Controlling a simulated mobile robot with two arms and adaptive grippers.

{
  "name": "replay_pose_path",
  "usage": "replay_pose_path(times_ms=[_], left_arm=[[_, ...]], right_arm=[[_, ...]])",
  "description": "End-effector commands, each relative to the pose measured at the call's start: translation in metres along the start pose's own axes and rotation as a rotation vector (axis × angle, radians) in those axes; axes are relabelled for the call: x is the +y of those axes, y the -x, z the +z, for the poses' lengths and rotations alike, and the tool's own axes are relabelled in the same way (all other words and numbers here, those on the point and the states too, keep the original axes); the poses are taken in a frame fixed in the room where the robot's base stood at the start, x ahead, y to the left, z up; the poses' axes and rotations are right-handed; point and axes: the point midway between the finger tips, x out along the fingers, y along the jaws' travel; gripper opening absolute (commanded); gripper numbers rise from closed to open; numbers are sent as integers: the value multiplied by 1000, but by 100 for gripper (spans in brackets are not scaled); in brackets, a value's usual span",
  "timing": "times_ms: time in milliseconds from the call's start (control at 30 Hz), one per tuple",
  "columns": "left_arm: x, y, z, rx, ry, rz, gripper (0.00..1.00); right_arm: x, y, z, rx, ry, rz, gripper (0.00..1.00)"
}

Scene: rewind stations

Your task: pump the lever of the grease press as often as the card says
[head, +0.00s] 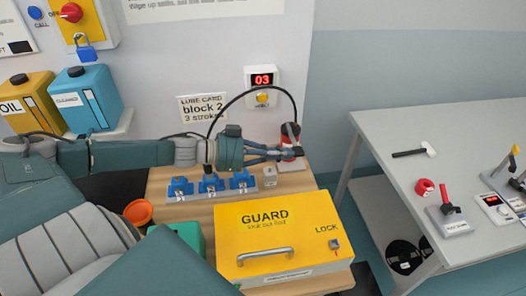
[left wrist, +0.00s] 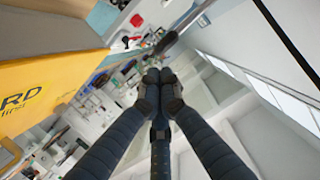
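The lube card (head: 203,107) on the wall reads "block 2" and "3 strokes". What looks like the grease press (head: 290,130), red with a dark hose, stands at the back right of the wooden bench, partly behind my left gripper (head: 284,153). My left gripper points right, its fingers drawn together at the press. In the left wrist view its fingertips (left wrist: 160,82) meet with nothing visible between them. A dark rod end, likely the lever (left wrist: 166,42), lies just beyond them; contact cannot be told. My right gripper is not in view.
A display (head: 262,79) on the wall reads 03, above a yellow button. Blue blocks (head: 211,184) stand below my left arm. A yellow guard box (head: 280,235) fills the bench front. A grey table (head: 400,150) with tools stands right, across a gap.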

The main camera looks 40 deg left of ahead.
Motion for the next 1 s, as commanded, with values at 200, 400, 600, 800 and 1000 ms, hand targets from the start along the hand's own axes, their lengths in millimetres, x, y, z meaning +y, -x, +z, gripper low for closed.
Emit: replay_pose_path(times_ms=[200, 400, 600, 800, 1000], left_arm=[[1, 24, -3, -4, 3, 4, 0], [1, 44, -5, -1, 3, 3, 0], [1, 58, -4, 3, 1, 3, 0], [1, 62, -2, 4, -1, 3, 0], [1, 62, -2, 4, -1, 3, 0]], right_arm=[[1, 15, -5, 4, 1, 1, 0], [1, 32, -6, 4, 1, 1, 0], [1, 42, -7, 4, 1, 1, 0], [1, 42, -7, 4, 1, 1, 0], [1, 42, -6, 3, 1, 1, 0]])
